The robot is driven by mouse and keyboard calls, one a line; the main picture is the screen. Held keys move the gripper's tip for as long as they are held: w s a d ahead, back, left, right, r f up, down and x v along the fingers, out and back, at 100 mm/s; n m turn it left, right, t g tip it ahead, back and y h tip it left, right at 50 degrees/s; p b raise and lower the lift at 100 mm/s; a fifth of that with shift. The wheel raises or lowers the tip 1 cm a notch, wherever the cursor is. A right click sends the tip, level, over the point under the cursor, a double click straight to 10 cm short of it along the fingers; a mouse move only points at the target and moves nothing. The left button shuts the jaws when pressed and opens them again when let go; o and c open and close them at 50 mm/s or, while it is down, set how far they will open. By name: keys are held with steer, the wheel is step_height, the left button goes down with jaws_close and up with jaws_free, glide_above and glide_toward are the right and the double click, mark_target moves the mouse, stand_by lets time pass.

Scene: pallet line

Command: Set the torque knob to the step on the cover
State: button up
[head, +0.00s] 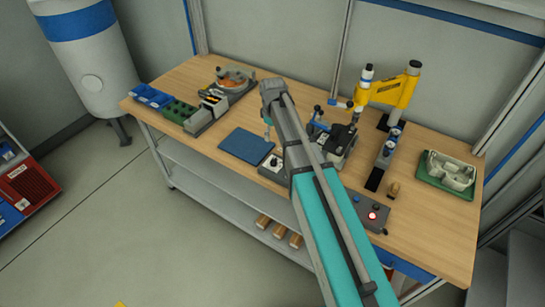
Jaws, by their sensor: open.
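My arm reaches up from the bottom of the head view over the workbench. My gripper (267,124) hangs below the arm's far end, small and partly hidden by the arm; its jaws are open, with nothing seen in them. A small dark box with a pale dial and black knob (260,155) stands at the bench's front edge, just right of a blue mat. The gripper is above and behind this box, apart from it. The dial's marks are too small to read. I cannot make out a cover with a step on it.
The blue mat (246,147) lies bare on the bench (425,225). Bins, a green block and a round fixture stand left.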

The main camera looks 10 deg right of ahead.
mark_target(273, 159)
steer(key=shift+f, duration=0.2)
step_height(273, 159, down, 13)
steer(key=b, duration=1.3)
steer(key=shift+f+b, duration=0.2)
steer(key=shift+b, duration=0.2)
jaws_close()
stand_by(0.5)
